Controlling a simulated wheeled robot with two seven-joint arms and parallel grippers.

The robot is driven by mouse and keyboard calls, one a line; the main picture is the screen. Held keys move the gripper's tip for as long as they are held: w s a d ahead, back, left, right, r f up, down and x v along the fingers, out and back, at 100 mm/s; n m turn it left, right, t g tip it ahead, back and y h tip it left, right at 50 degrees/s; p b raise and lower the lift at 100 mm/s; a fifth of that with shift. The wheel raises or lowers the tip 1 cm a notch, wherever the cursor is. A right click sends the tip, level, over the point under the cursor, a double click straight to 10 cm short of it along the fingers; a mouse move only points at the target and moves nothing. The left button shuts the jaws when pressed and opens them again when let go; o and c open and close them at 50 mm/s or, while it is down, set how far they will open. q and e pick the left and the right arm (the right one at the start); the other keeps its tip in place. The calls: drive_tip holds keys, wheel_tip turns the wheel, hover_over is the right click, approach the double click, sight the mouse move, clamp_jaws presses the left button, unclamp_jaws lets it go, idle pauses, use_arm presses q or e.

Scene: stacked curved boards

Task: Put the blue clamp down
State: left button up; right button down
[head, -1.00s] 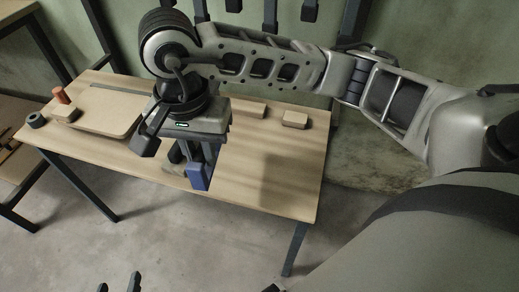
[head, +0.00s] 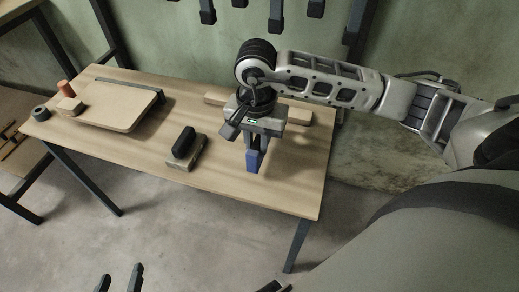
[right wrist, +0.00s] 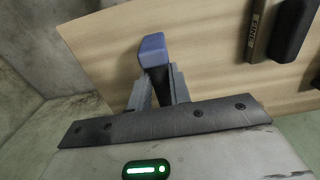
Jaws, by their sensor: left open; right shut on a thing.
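The blue clamp (head: 253,161) is held in my right gripper (head: 252,147), over the right part of the wooden table (head: 285,190). In the right wrist view the clamp's blue end (right wrist: 152,48) shows beyond the fingers (right wrist: 160,88), with table surface behind it. The gripper hides the rest of the clamp. I cannot tell whether the clamp touches the table. My left gripper (head: 119,280) is open and empty at the bottom edge of the head view, in front of the table.
A block with a black grip (head: 186,146) sits left of the clamp; its side reads "FINE" (right wrist: 257,30). A curved board (head: 118,108) lies further left, near an orange cylinder (head: 65,88). A long wooden bar (head: 298,115) lies behind. Table right of the clamp is clear.

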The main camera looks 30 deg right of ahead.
drive_tip(key=shift+w+d+f, duration=0.1)
drive_tip(key=shift+d+f, duration=0.1)
drive_tip(key=f, duration=0.3)
drive_tip(key=shift+d+f, duration=0.1)
drive_tip(key=shift+d, duration=0.1)
use_arm(q)
drive_tip(key=shift+w+r, duration=0.1)
drive_tip(key=shift+r, duration=0.2)
use_arm(e)
drive_tip(key=shift+f, duration=0.15)
use_arm(q)
drive_tip(key=shift+f, duration=0.1)
use_arm(e)
drive_tip(key=shift+f, duration=0.1)
drive_tip(key=c, duration=1.3)
unclamp_jaws()
